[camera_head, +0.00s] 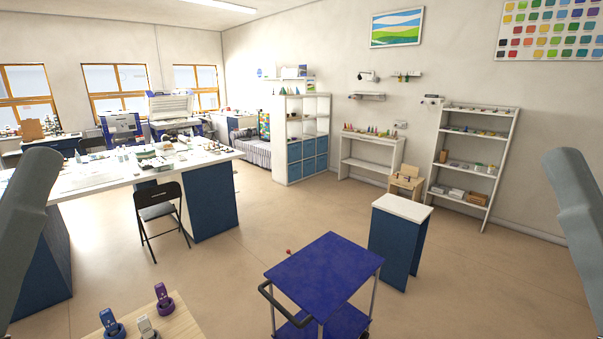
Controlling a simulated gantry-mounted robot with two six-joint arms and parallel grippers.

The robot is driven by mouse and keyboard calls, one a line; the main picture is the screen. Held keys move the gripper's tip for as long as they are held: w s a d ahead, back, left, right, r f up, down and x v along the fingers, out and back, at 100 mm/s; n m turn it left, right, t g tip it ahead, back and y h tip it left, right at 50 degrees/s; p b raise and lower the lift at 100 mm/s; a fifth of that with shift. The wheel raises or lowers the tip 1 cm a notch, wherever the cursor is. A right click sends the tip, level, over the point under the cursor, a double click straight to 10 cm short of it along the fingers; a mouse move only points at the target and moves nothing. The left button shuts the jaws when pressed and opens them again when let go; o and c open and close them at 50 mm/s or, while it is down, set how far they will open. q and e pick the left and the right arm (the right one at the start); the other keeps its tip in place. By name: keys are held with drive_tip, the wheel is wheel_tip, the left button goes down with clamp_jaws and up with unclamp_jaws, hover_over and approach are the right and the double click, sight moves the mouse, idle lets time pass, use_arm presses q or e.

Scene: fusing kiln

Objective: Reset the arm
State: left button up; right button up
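In the head view a grey link of my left arm shows at the left edge, and a grey link of my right arm shows at the right edge. Both links run down out of the picture. Neither gripper is in view, so I cannot see whether they are open or shut or hold anything. No object is seen touching the visible arm parts.
A blue cart (325,269) stands at front centre. Behind it is a white-topped blue pedestal (398,244). A wooden table (177,324) with small devices is at bottom left. A long white worktable (87,196) and black folding chair (158,205) stand left. Floor at right is clear.

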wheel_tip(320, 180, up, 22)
drive_tip(key=p, duration=1.8)
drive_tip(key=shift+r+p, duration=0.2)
drive_tip(key=shift+p, duration=0.1)
